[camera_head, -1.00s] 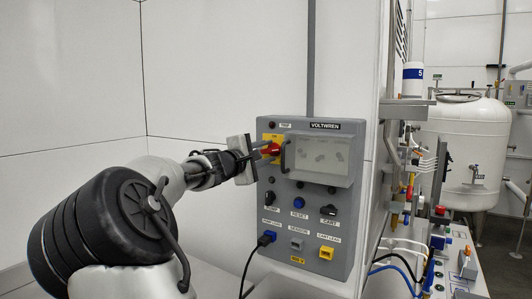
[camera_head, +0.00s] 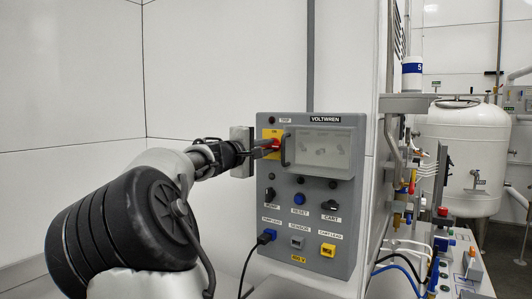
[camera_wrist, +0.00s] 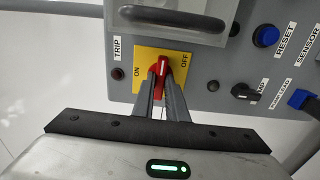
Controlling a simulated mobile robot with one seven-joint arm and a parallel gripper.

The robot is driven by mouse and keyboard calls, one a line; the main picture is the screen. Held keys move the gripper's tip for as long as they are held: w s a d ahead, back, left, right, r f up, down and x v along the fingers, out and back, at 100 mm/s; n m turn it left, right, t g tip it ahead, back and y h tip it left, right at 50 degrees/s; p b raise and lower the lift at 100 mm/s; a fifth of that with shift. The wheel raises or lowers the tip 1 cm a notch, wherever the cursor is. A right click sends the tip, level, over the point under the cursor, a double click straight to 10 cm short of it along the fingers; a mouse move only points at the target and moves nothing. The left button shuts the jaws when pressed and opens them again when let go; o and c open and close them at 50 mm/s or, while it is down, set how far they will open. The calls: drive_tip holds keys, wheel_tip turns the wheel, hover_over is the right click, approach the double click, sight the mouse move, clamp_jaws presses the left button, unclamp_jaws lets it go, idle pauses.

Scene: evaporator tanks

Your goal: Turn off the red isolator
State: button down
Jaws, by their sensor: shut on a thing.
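The red isolator handle (camera_wrist: 162,70) sits on a yellow plate (camera_wrist: 143,56) on the grey VOLTWREN panel. In the wrist view, ON is printed left of the handle and OFF right of it; the handle's white line runs roughly up and down between them. I cannot tell that it lines up with either label. My gripper (camera_wrist: 161,84) is shut on the handle, one finger on each side. In the head view, the red handle (camera_head: 271,143) shows small at the panel's upper left, partly hidden by my gripper (camera_head: 265,148).
The TRIP lamp (camera_wrist: 117,74) is close to the plate. The white wall at left is clear.

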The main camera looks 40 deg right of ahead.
drive_tip(key=c, duration=1.8)
unclamp_jaws()
drive_tip(key=shift+o, duration=0.2)
drive_tip(key=shift+a, duration=0.1)
drive_tip(key=b+v, duration=0.2)
drive_tip(key=v, duration=1.5)
drive_tip(key=shift+b, duration=0.4)
drive_tip(key=shift+s+a, duration=0.1)
drive_tip(key=shift+s, duration=0.05)
